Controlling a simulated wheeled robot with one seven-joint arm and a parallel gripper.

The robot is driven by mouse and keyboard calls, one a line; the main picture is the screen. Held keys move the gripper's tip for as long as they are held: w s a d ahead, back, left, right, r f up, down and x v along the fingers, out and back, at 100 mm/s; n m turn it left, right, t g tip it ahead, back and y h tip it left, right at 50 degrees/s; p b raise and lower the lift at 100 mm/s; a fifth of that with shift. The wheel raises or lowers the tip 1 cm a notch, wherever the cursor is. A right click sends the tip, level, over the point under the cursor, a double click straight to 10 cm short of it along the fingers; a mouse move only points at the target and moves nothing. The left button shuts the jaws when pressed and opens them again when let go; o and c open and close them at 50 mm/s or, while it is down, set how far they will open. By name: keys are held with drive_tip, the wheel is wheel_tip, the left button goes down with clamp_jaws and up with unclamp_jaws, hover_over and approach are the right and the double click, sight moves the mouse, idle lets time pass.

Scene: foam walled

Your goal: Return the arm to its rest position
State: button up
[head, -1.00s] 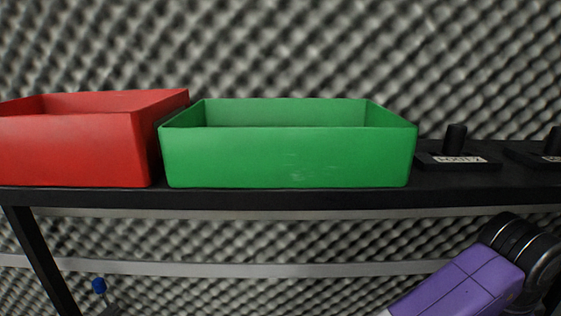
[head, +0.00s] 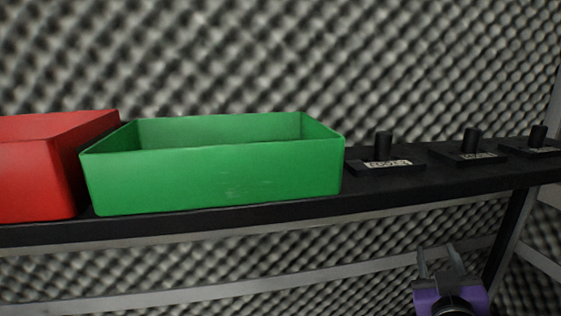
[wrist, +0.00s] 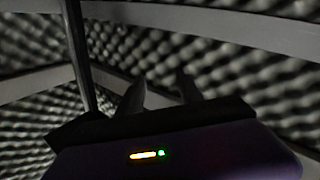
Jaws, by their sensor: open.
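My gripper (head: 440,256) shows at the lower right of the head view, on a purple wrist, below the level of the black shelf. Its two grey fingers stand apart with nothing between them. In the wrist view the fingers (wrist: 160,92) also stand apart and empty, with shelf frame bars and foam wall beyond. Most of the arm is out of the head view.
A green bin (head: 215,175) and a red bin (head: 35,180) stand on the black shelf (head: 270,213). Several black bases with upright pegs, such as the nearest labelled one (head: 383,148), stand to the right. A dark shelf leg (head: 508,238) rises near my gripper.

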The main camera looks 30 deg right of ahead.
drive_tip(key=s+a+f+n+t+y, duration=0.1)
drive_tip(key=s+a+f+n+y, duration=0.35)
drive_tip(key=a+f, duration=0.35)
drive_tip(key=s+a+f+n+t+y, duration=0.2)
drive_tip(key=s+a+f+n+y, duration=0.15)
drive_tip(key=a+f+y, duration=0.45)
drive_tip(key=s+a+r+m+g, duration=0.1)
drive_tip(key=s+a+m, duration=0.1)
drive_tip(key=s+a, duration=1.2)
drive_tip(key=shift+s+a+m+y, duration=0.2)
drive_tip(key=shift+s+m+y, duration=0.25)
drive_tip(key=shift+s, duration=0.65)
